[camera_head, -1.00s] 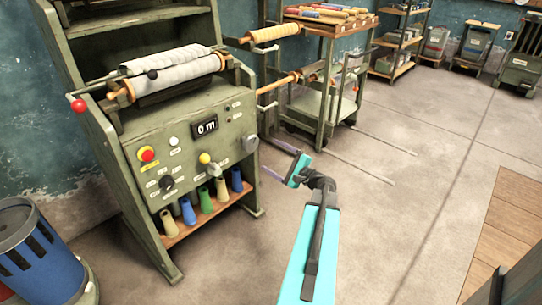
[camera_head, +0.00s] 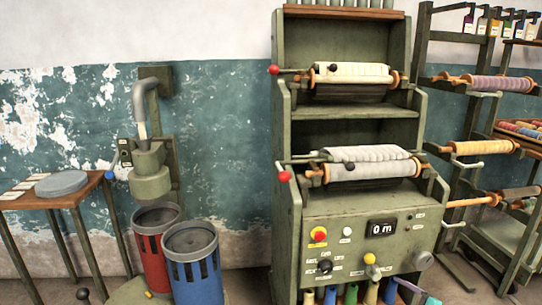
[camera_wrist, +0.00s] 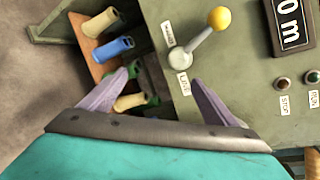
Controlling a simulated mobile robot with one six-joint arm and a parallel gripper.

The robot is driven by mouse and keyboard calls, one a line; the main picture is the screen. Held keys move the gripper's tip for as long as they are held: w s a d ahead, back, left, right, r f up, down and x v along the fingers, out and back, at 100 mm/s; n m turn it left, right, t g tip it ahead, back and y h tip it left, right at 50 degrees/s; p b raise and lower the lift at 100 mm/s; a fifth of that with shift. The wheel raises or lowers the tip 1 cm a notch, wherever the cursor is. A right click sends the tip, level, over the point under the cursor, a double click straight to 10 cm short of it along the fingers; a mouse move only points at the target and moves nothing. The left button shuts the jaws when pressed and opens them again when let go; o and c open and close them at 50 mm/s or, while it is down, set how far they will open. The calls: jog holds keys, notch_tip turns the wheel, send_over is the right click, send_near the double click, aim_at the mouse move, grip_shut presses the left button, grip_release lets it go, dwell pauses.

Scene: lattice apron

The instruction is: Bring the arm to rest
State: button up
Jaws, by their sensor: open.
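My gripper (camera_wrist: 160,85) shows in the wrist view with its two purple fingers spread apart and nothing held between them. Beyond the fingers is the green machine's front panel (camera_wrist: 235,85), with a yellow-knobbed lever (camera_wrist: 208,38) up and to the right. Cones stand on the low shelf beyond the left finger, among them a blue cone (camera_wrist: 113,49) and a cream cone (camera_wrist: 103,22). Whether the fingers touch anything cannot be told. In the head view most of my arm is out of the picture.
The green machine (camera_head: 290,235) carries two rolls, a 0 m display (camera_head: 382,229) and a red button (camera_head: 319,234). Left of it stand a blue bin (camera_head: 197,275), a red bin (camera_head: 150,260) and a wooden table (camera_head: 75,198). A roll rack (camera_head: 455,60) stands at right.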

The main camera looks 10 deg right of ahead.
jog(key=s+a+f+n+g+y+p, duration=0.1)
jog(key=s+a+f+n+g+p, duration=0.2)
jog(key=a, duration=0.7)
jog(key=a+f+n+g+y+p, duration=0.25)
jog(key=a+f+g, duration=0.2)
jog(key=a, duration=0.55)
jog(key=s+a+f+n+g+y+p, duration=0.1)
jog(key=s+a+f+n+g+p, duration=0.25)
jog(key=a, duration=0.65)
jog(key=s+a+f+n+g+h+p, duration=0.1)
jog(key=s+a+n+g+h+p, duration=0.2)
jog(key=s, duration=0.8)
jog(key=s+a+f+n+g+h+p, duration=0.2)
jog(key=s+a+n+g+h+p, duration=0.2)
jog(key=s+n, duration=0.6)
jog(key=s+a+g, duration=0.1)
jog(key=a+g, duration=0.1)
jog(key=a, duration=0.1)
jog(key=shift+a+f+h, duration=0.15)
jog(key=shift+a+h, duration=0.1)
jog(key=shift+h, duration=0.1)
